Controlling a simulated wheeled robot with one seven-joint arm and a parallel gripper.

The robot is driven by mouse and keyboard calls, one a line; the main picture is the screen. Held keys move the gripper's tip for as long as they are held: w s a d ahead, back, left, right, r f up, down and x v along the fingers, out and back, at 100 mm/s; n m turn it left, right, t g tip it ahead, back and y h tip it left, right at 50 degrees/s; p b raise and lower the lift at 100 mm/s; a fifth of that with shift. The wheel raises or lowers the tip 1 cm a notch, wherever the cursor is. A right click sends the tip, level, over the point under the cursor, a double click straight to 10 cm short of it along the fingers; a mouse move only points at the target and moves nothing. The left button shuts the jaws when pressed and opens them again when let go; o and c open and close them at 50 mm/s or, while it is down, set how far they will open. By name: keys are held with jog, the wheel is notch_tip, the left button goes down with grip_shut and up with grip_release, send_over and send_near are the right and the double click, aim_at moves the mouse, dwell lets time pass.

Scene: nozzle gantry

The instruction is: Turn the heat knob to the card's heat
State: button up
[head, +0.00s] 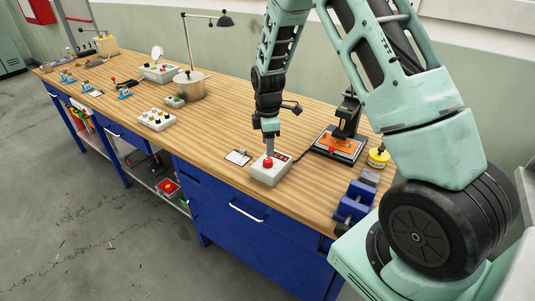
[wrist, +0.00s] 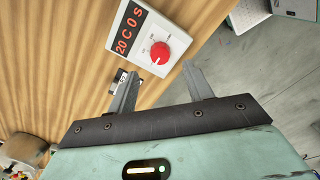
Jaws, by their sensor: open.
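The white control box (head: 265,176) stands near the front edge of the bench, with a red knob (head: 268,163) on top. In the wrist view, the box's display reads "20 C 0 S" in red beside the red knob (wrist: 160,52). My gripper (head: 269,150) points down just above the knob. In the wrist view my gripper (wrist: 160,68) is open, its fingers apart on either side of the knob's line, with nothing held. The card (head: 238,157) lies left of the box; its writing is too small to read, and my finger partly hides it in the wrist view.
A black press (head: 345,120) with an orange bed (head: 337,145) stands right of the box. A yellow round item (head: 378,157) and a blue vise (head: 352,204) are further right. A pot (head: 191,86) and another knobbed box (head: 157,120) stand left. Bare bench lies between.

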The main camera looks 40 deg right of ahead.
aim_at(268, 160)
notch_tip(268, 160, down, 6)
jog(key=shift+r+p, duration=0.1)
jog(key=shift+p, duration=0.45)
jog(key=shift+c, duration=0.3)
jog(key=c, duration=0.9)
